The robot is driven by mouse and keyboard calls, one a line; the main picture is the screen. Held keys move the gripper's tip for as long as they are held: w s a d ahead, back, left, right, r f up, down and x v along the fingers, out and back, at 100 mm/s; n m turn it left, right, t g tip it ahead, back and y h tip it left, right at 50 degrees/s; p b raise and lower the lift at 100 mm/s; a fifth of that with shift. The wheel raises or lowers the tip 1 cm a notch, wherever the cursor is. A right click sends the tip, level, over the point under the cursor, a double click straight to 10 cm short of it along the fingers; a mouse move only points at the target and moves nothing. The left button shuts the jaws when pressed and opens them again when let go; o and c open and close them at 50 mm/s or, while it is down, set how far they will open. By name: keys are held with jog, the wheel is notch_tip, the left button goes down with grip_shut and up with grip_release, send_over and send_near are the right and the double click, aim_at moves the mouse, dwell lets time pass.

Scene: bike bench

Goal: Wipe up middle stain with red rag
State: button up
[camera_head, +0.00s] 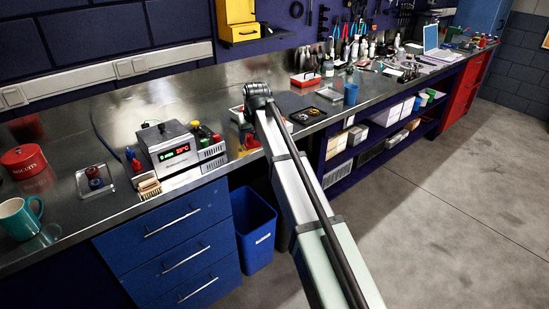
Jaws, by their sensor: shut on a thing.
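My arm reaches from the bottom right up to a dark wrist over the metal workbench (130,115). My gripper (247,130) shows only in part, small and dark, just left of the forearm. It is shut on what looks like the red rag (250,142), a small red patch directly below it near the bench's front edge. The forearm hides part of this area. I cannot tell whether the rag touches the bench top. I cannot make out the middle stain or any other stain.
Left of my gripper stand a power supply with a lit display (170,147), small bottles and a brush (148,186). A red tin (24,161) and a teal mug (19,217) are at far left. A blue cup (350,94) stands right. A blue bin (254,229) is below.

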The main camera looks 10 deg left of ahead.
jog(key=r+n, duration=0.1)
jog(key=r, duration=0.1)
send_over(243, 149)
jog(key=w+d, duration=0.1)
jog(key=d, duration=0.1)
jog(key=shift+w+a+f, duration=0.15)
jog(key=shift+a+f, duration=0.1)
jog(key=shift+w+a+n+g+y, duration=0.15)
jog(key=shift+a+n+g+y, duration=0.15)
jog(key=shift+n, duration=0.2)
jog(key=shift+s+d+f+n, duration=0.15)
jog(key=shift+s+n, duration=0.25)
jog(key=shift+n, duration=0.3)
jog(key=shift+f, duration=0.1)
jog(key=shift+f, duration=2.25)
jog(key=shift+f, duration=0.55)
jog(key=shift+s, duration=0.1)
jog(key=shift+s+a, duration=0.4)
jog(key=shift+a, duration=0.1)
